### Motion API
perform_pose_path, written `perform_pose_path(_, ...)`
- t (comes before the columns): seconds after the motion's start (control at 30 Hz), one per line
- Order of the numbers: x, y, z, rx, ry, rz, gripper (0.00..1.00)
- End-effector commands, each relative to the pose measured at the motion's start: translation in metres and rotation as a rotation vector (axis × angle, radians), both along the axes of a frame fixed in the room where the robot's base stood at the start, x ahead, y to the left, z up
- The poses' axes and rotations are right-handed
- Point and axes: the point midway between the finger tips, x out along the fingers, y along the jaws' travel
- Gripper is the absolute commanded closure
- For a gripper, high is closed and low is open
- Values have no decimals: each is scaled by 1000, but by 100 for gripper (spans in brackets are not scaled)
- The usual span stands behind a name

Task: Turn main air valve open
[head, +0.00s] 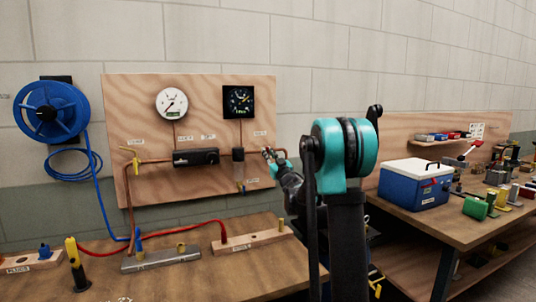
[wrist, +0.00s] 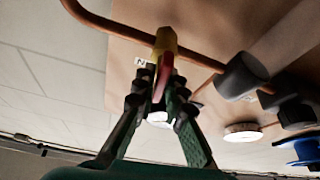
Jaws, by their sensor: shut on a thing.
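A brass-yellow valve (wrist: 165,42) with a red handle (wrist: 163,76) sits on a copper pipe in the wrist view. My gripper (wrist: 160,88) has its two fingers on either side of the red handle and is shut on it. The handle runs from the valve body down between the fingers. In the head view my gripper (head: 269,154) is at the right end of the pipe run on the plywood board (head: 210,88). My arm and gripper largely hide the valve there, and I cannot read its label.
The board carries a white gauge (head: 172,103), a black gauge (head: 238,101), a black pipe block (head: 196,157) and a yellow fitting (head: 131,160). A blue hose reel (head: 50,112) hangs at left. A bench (head: 190,282) stands below, with a blue cooler (head: 414,187) on another bench at right.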

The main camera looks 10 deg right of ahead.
Motion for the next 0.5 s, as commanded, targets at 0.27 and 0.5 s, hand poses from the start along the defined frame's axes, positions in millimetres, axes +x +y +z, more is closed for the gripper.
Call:
perform_pose_path(0.27,0,0,-1,-240,-64,-1,100)
perform_pose_path(0.5,-1,2,-1,-462,-123,-1,100)
